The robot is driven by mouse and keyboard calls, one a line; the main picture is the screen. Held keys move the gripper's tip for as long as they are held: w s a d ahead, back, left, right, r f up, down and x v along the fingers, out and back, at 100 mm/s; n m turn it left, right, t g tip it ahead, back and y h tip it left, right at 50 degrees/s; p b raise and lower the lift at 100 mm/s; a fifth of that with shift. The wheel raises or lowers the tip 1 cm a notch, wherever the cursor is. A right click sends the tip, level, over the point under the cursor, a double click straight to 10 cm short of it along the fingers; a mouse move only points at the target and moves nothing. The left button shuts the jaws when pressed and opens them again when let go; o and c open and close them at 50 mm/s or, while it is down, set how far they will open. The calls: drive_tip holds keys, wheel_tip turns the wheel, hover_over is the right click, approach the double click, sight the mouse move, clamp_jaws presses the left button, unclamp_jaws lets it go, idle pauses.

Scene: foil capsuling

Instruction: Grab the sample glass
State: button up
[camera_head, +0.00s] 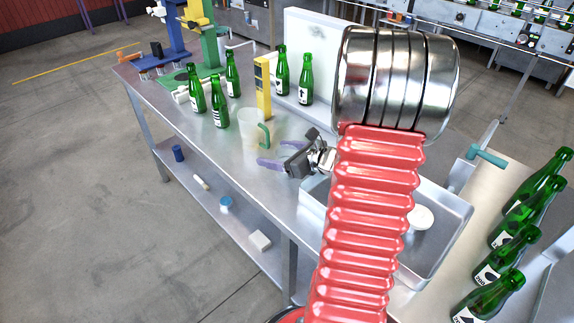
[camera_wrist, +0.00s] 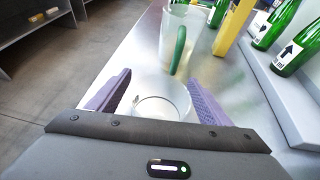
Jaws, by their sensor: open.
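The sample glass (camera_wrist: 162,102) is a clear, round, open-topped glass standing on the steel table. In the wrist view it sits between the two purple fingers of my gripper (camera_wrist: 157,80), with gaps visible beside it; its lower near part is hidden by the gripper body. In the head view my gripper (camera_head: 279,154) is low over the table with its fingers apart, and the glass is too faint there to make out clearly. I cannot tell whether either finger touches the glass.
A clear jug with a green handle (camera_head: 251,130) stands just beyond the fingers; its handle (camera_wrist: 179,50) faces them. A yellow post (camera_head: 262,88) and several green bottles (camera_head: 282,74) stand behind. A steel tray (camera_head: 440,245) is right of my arm. The table's front edge is near.

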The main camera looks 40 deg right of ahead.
drive_tip(key=shift+c, duration=0.5)
drive_tip(key=c, duration=1)
drive_tip(key=shift+c, duration=0.2)
wheel_tip(320, 180, up, 10)
idle(0.4)
